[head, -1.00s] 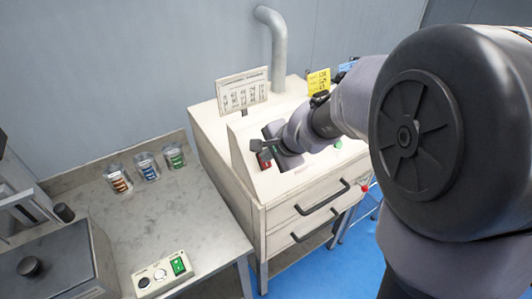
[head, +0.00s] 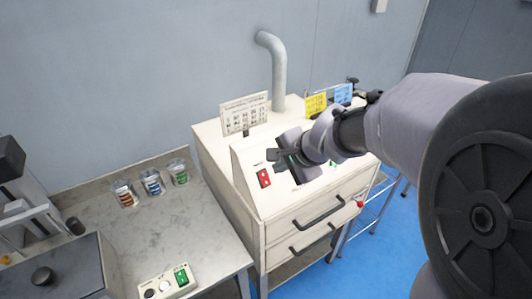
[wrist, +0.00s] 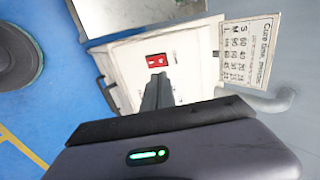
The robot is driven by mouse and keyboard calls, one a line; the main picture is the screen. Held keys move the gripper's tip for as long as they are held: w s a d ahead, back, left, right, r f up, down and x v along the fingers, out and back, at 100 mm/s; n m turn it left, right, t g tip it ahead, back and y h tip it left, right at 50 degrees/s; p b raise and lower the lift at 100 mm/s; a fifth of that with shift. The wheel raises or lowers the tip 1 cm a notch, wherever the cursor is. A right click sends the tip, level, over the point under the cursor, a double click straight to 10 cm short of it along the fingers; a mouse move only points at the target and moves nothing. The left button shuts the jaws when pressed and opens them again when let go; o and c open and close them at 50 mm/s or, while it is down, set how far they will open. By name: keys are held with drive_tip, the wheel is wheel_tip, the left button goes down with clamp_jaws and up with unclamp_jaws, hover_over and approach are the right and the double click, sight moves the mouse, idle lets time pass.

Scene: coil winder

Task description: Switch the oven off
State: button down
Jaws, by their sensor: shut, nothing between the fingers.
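The oven (head: 218,165) is a cream cabinet with a sloped front panel. A red rocker switch (head: 264,177) sits at the left of that panel, fully visible. It also shows in the wrist view (wrist: 157,60), just beyond the fingertips. I cannot clearly tell which side of the rocker is pressed. My gripper (head: 274,156) is shut and empty, above the panel and apart from the switch in the head view. In the wrist view its closed fingers (wrist: 157,82) point towards the switch. The gripper body hides part of the panel.
A printed chart (head: 244,113) and a yellow card (head: 315,104) stand on the oven, near a grey pipe (head: 276,75). Drawers with dark handles (head: 318,212) are below. A bench (head: 190,225) at left holds several small containers and a control box (head: 168,283).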

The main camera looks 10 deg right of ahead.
drive_tip(key=v, duration=0.2)
drive_tip(key=p+v, duration=0.1)
drive_tip(key=shift+r, duration=0.5)
drive_tip(key=s+a+f+n+b, duration=0.1)
drive_tip(key=s+a+n+b, duration=0.1)
drive_tip(key=s, duration=0.5)
drive_tip(key=s+a+f+n+b, duration=0.2)
drive_tip(key=s+n+b, duration=0.1)
drive_tip(key=s, duration=0.4)
drive_tip(key=s+a+f+n+g+b, duration=0.1)
drive_tip(key=s+a+n+b, duration=0.1)
drive_tip(key=s+n, duration=0.3)
drive_tip(key=shift+s+a+f+b, duration=0.3)
drive_tip(key=shift+s+b, duration=0.1)
drive_tip(key=shift+s, duration=0.65)
drive_tip(key=shift+d, duration=0.1)
